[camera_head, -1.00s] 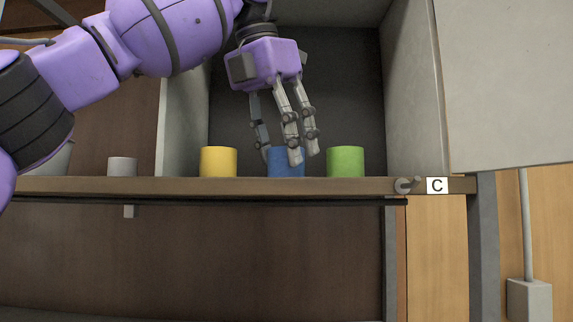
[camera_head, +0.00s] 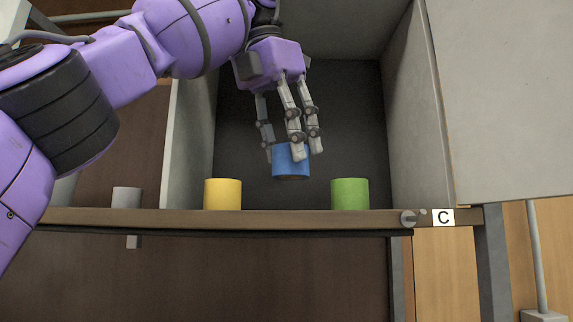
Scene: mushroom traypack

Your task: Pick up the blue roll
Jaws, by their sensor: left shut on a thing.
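The blue roll (camera_head: 290,164) is held between the fingers of my left gripper (camera_head: 292,152). The gripper points down and is shut on the roll from above. The roll's underside shows, and it hangs clear above the shelf, in front of the dark back panel and a little tilted. The fingers cover part of its upper side. My right gripper is not in view.
A yellow roll (camera_head: 222,194) stands on the shelf (camera_head: 290,219) to the left, and a green roll (camera_head: 350,194) to the right. Side walls (camera_head: 188,140) bound the compartment. A grey roll (camera_head: 126,197) stands farther left, beyond the wall. A "C" label (camera_head: 443,217) is at the right.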

